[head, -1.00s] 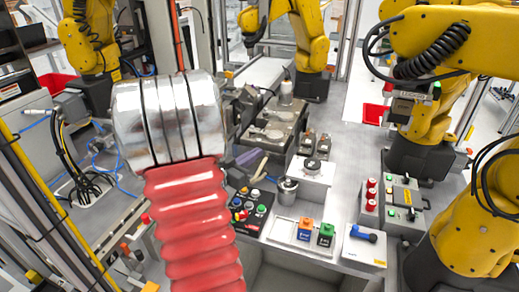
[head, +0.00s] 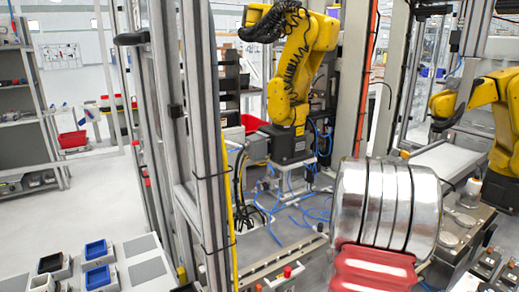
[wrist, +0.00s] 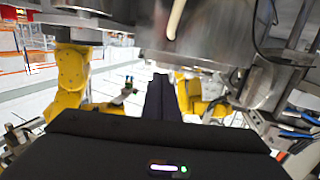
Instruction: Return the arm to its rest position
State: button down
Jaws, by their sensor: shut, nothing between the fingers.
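My arm shows in the head view as a shiny silver ringed link (head: 385,205) above a red ribbed sleeve (head: 372,268), at the lower right of centre. The end of the arm is not visible in the head view. In the wrist view my gripper (wrist: 160,82) is black, with its two fingers together and pointing away from the camera. It is shut and holds nothing. No object touches the fingertips.
A yellow robot arm (head: 300,70) stands behind metal frame posts (head: 200,130). Another yellow arm (head: 495,100) is at the right. Blue bins (head: 97,262) sit at lower left. Open floor (head: 95,195) lies left. Metal machinery (wrist: 215,35) is close above the gripper in the wrist view.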

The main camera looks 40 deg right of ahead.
aim_at(444, 242)
jog(key=x, duration=0.6)
jog(key=shift+w+d, duration=0.15)
jog(key=shift+w, duration=0.2)
jog(key=shift+d, duration=0.1)
jog(key=shift+r, duration=0.15)
